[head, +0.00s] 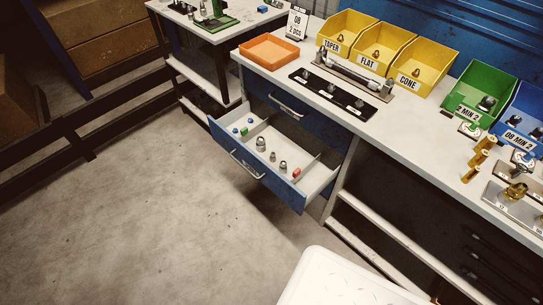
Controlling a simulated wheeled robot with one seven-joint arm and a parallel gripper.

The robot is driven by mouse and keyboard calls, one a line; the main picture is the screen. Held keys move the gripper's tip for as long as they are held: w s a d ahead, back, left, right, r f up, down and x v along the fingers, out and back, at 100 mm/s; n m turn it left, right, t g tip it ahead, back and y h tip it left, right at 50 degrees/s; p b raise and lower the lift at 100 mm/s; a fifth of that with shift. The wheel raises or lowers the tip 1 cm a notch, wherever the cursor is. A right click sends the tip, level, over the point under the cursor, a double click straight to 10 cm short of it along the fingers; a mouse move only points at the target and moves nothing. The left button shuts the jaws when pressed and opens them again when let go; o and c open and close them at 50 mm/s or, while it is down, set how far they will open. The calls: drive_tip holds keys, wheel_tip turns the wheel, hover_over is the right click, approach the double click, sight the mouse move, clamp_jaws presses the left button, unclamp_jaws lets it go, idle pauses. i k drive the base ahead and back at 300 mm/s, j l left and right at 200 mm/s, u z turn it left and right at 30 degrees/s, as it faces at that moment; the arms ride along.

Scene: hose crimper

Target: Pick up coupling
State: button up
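Several small metal fittings that could be couplings are in view, and I cannot tell which one is meant. In the open blue drawer (283,193) stand grey metal fittings, a larger one (261,144) and two smaller ones (273,157) (283,167). Dark metal fittings lie in the green bin (487,104) and the blue bin (535,133) at the right of the workbench. Brass-coloured fittings lie in the yellow bins marked TAPER (333,45), FLAT (368,65) and CONE (405,82). My gripper is not in view.
The workbench also carries an empty orange tray (268,50), a "08 2 PCS" sign (297,23), a black strip with pegs (325,92) and brass posts (479,160). The drawer juts out over the floor and holds a red block (296,173). The floor at left is clear.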

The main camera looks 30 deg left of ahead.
sight(260, 148)
drive_tip(key=u, duration=1.4)
drive_tip(key=i+j, duration=0.35)
drive_tip(key=i+j+z, duration=0.1)
drive_tip(key=i+j, duration=0.2)
drive_tip(key=j, duration=0.25)
drive_tip(key=i+j, duration=0.35)
drive_tip(key=j+z, duration=0.05)
drive_tip(key=j, duration=0.05)
